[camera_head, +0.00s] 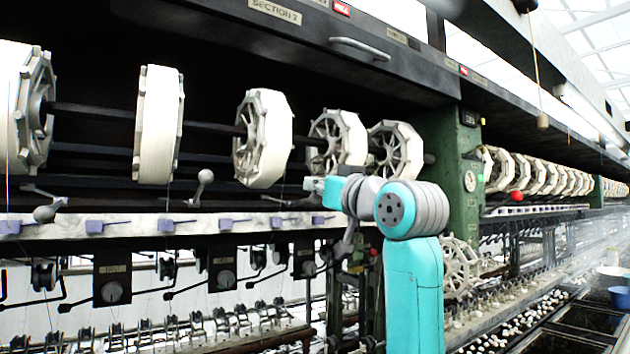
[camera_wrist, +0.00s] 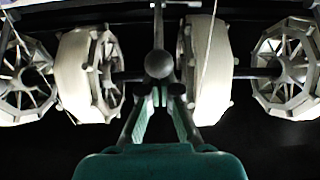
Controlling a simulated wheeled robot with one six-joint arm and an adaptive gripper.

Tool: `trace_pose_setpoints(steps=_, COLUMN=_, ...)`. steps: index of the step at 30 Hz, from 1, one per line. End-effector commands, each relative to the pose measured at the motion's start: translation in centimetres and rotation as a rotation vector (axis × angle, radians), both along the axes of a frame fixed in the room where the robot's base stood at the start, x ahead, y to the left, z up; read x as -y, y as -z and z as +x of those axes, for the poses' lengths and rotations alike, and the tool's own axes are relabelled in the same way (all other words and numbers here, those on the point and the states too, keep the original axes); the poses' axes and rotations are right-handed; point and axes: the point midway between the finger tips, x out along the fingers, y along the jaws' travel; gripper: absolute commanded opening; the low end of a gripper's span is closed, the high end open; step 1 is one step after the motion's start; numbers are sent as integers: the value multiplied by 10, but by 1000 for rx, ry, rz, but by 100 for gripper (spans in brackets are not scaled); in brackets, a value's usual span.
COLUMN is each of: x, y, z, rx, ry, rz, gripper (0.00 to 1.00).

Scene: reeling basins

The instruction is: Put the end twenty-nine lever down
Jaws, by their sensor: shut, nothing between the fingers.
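In the wrist view a grey ball-ended lever (camera_wrist: 159,65) stands in front of my fingertips, its rod running up to a bracket at the top edge. My gripper (camera_wrist: 159,95) is shut and empty, its tips close to the ball; whether they touch it I cannot tell. In the head view my gripper (camera_head: 311,184) is at the row of reels, left of my teal arm. The end numbers are not legible.
White reels (camera_head: 262,138) on a dark shaft run behind and above my gripper. A rail with purple-blue tabs (camera_head: 165,225) lies below. A green post (camera_head: 466,180) stands right of my arm. Dark plates with knobs (camera_head: 112,278) hang under the rail.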

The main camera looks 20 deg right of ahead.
Motion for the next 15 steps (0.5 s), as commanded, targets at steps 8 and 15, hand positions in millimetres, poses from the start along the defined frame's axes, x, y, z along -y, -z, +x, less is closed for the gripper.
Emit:
trace_pose_setpoints(steps=8, x=0, y=7, z=-1, rx=1, ry=0, rz=0, gripper=0)
trace_pose_setpoints(steps=15, x=0, y=-1, z=-1, rx=1, ry=0, rz=0, gripper=0)
